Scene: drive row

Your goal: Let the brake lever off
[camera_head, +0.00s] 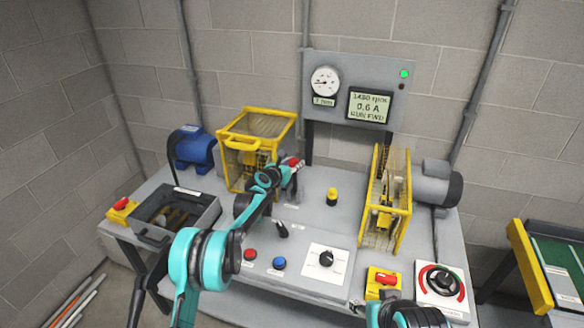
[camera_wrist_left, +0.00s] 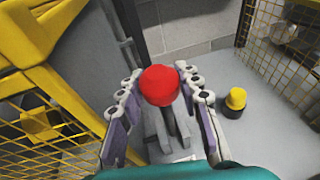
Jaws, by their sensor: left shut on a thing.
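The brake lever's red knob (camera_head: 294,161) stands at the back of the grey bench, right of the left yellow cage. In the left wrist view the red knob (camera_wrist_left: 160,85) sits on a dark lever arm between the fingers. My left gripper (camera_head: 294,170) is at the knob and shut on the lever. It also shows in the left wrist view (camera_wrist_left: 160,105), a finger on each side. The lever's base is partly hidden by my left arm. My right arm shows only at the bottom edge of the head view; its gripper is out of sight.
The left yellow cage (camera_head: 246,165) stands close beside my left gripper. A yellow-topped black button (camera_head: 332,197) is to the right, before another yellow cage (camera_head: 369,232). A grey tray (camera_head: 207,207) is at left. The panel (camera_head: 398,114) shows a lit green lamp.

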